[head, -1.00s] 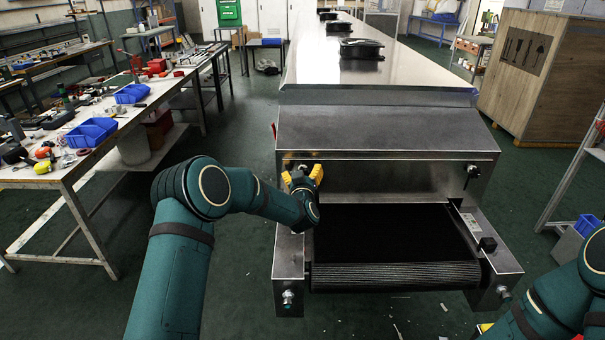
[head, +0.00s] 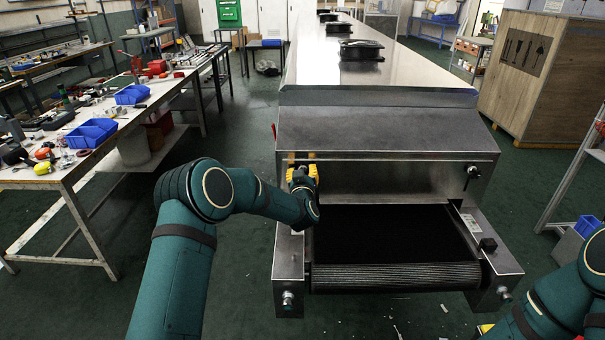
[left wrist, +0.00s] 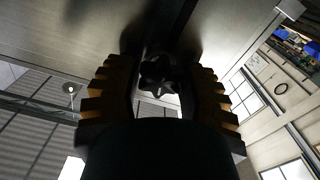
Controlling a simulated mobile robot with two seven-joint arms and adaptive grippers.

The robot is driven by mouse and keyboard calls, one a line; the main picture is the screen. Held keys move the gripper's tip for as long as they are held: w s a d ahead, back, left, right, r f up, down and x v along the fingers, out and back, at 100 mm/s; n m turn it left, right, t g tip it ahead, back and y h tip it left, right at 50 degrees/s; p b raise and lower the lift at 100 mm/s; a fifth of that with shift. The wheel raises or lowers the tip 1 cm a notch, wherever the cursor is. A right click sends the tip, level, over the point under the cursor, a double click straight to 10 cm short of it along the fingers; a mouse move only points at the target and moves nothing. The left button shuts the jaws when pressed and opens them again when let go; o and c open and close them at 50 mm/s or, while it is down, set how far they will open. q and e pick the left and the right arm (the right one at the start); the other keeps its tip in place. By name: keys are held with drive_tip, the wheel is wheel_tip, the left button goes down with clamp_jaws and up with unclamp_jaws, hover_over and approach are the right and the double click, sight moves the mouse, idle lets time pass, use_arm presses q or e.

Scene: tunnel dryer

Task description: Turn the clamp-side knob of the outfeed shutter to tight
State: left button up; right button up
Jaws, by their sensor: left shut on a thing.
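The outfeed shutter (head: 390,180) is the steel panel above the belt opening at the near end of the dryer. My left gripper (head: 302,172) is at the panel's left end, its yellow fingers pointing at the panel. In the left wrist view, a black lobed knob (left wrist: 160,75) sits between the two ridged fingers of my left gripper (left wrist: 160,95), which is shut on it. In the head view the gripper hides this knob. A second black knob (head: 472,172) is at the panel's right end. My right gripper is out of view; only its arm shows at lower right.
A black conveyor belt (head: 390,232) runs out below the shutter between steel side rails. A cluttered workbench (head: 75,165) stands at left, a wooden crate (head: 530,80) at right. Green floor is open between bench and dryer.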

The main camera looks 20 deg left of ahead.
use_arm(q)
drive_tip(key=m, duration=0.5)
drive_tip(key=shift+d, duration=0.2)
drive_tip(key=m, duration=0.5)
drive_tip(key=shift+m, duration=0.4)
drive_tip(key=m, duration=0.4)
drive_tip(key=shift+w+d+f, duration=0.1)
drive_tip(key=m, duration=0.5)
drive_tip(key=shift+m, duration=0.5)
drive_tip(key=o, duration=1.2)
drive_tip(key=shift+f, duration=0.1)
